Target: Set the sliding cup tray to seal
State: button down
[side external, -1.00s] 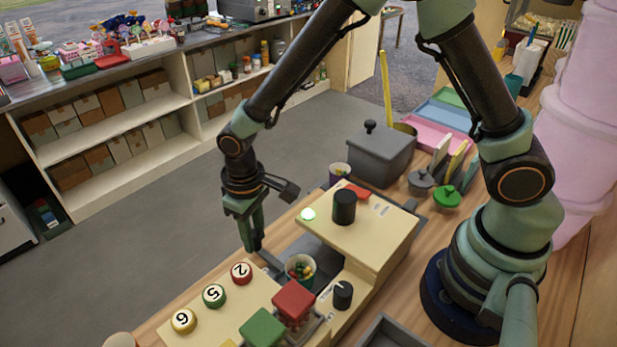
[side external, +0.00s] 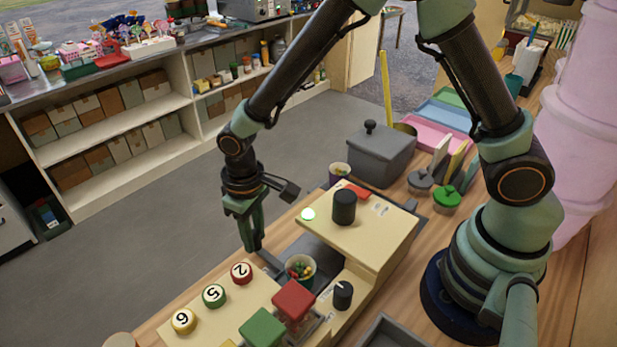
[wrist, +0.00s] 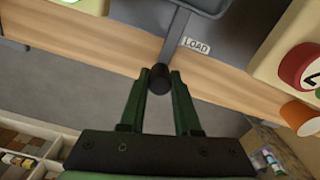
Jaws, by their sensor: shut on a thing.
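My gripper (side external: 253,248) is at the front edge of the cream machine (side external: 375,232). In the wrist view its two green fingers (wrist: 158,84) are shut on a black knob (wrist: 159,77). The knob is on a grey bar (wrist: 175,38) that leads to the grey sliding tray (wrist: 190,4). A LOAD label (wrist: 196,45) is beside the bar. No seal mark can be read. A cup of coloured sweets (side external: 300,270) stands in the machine's channel, right of my gripper in the side view.
Numbered buttons (side external: 214,295) are close by at the lower left. Red (side external: 294,300) and green (side external: 263,328) blocks and black dials (side external: 344,207) stand on the machine. A lidded grey box (side external: 380,155) is behind. The floor beyond the counter is clear.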

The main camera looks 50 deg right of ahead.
jog(key=d, duration=1.2)
jog(key=c, duration=0.6)
grip_release()
jog(key=shift+r, duration=0.1)
notch_tip(320, 180, up, 12)
jog(key=shift+r, duration=0.1)
